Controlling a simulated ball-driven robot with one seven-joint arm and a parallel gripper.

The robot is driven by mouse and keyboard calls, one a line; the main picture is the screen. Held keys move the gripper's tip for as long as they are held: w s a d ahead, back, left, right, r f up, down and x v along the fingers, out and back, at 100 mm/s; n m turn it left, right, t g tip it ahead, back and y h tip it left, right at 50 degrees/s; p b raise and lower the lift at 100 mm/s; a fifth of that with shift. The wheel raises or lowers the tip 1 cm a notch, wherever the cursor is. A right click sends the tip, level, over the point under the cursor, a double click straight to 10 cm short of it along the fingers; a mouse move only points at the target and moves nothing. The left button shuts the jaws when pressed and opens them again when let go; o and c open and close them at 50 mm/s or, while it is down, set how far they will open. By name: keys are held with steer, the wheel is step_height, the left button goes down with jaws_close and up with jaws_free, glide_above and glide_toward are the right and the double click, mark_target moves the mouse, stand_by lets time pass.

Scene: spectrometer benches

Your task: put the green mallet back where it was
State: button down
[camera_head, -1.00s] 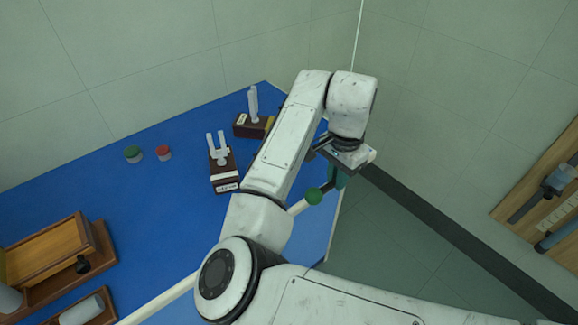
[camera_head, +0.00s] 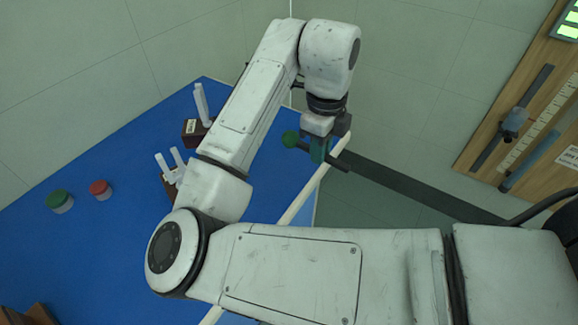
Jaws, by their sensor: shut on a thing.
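The teal piece between may be part of the mallet or the fingers; I cannot tell. My gripper is shut on the mallet, and the jaws hide its middle. Two dark brown blocks with white upright prongs stand on the bench, one farther back (camera_head: 192,132) and one nearer (camera_head: 168,184), both partly hidden by my arm.
The blue bench (camera_head: 110,245) has a pale front edge. A green-lidded jar (camera_head: 58,201) and a red-lidded jar (camera_head: 100,190) stand at its left. A wooden wall board (camera_head: 540,85) with tools hangs at right.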

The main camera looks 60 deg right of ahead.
mark_target(291, 132)
steer(key=w+f, duration=0.3)
steer(key=w+f+b, duration=0.1)
steer(key=w+f, duration=0.2)
steer(key=shift+w+f, duration=0.15)
steer(key=shift+w, duration=0.1)
steer(key=shift+w+a+f, duration=0.1)
steer(key=shift+w+f, duration=0.05)
steer(key=shift+f, duration=0.75)
steer(key=shift+w+f, duration=0.1)
steer(key=shift+f, duration=0.8)
steer(key=shift+f, duration=0.2)
steer(key=c, duration=1.1)
jaws_free()
step_height(291, 132, up, 12)
steer(key=shift+r+p, duration=0.25)
steer(key=shift+p, duration=0.3)
